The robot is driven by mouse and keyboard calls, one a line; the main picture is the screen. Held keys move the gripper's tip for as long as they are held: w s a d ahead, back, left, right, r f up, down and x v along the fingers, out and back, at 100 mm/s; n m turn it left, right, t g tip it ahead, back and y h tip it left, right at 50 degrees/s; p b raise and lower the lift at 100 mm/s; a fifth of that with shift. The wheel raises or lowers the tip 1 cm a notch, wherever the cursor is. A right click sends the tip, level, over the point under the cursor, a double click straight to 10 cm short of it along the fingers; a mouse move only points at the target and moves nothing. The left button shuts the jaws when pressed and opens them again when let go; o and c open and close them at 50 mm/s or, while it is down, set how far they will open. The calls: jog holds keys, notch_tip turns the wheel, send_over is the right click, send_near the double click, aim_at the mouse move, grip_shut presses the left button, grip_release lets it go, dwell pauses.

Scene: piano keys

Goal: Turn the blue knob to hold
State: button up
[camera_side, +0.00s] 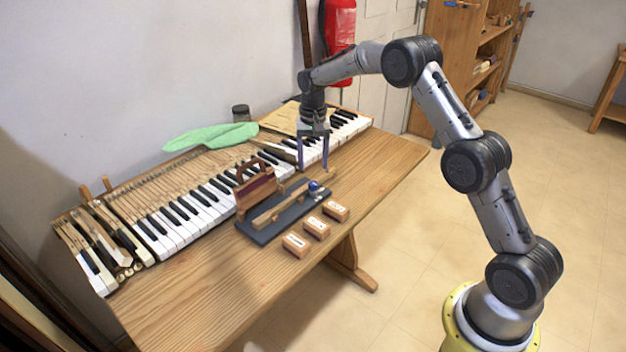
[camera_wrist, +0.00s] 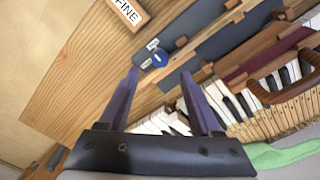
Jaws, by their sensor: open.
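The blue knob (camera_side: 314,186) sits at the right end of a dark base board (camera_side: 258,233) on the wooden table. In the wrist view the knob (camera_wrist: 159,58) is small and round, with small pale labels (camera_wrist: 148,55) beside it; I cannot read them surely. My gripper (camera_side: 313,167) points down above the keyboard side of the table, behind the knob in the side view. Its two purplish fingers (camera_wrist: 160,80) are apart with nothing between them. The knob appears just beyond the fingertips in the wrist view, not touched.
Several small wooden blocks with labels (camera_side: 316,226) stand in front of the board; one reads "FINE" (camera_wrist: 127,12). A wooden-handled block (camera_side: 257,190) stands at the board's left. Piano keys (camera_side: 205,205) run behind, with a green cloth (camera_side: 210,137). The table's right front (camera_side: 385,165) is clear.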

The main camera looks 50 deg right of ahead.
aim_at(313, 183)
notch_tip(313, 183, down, 7)
jog(key=shift+r, duration=0.15)
grip_shut()
dwell(0.5)
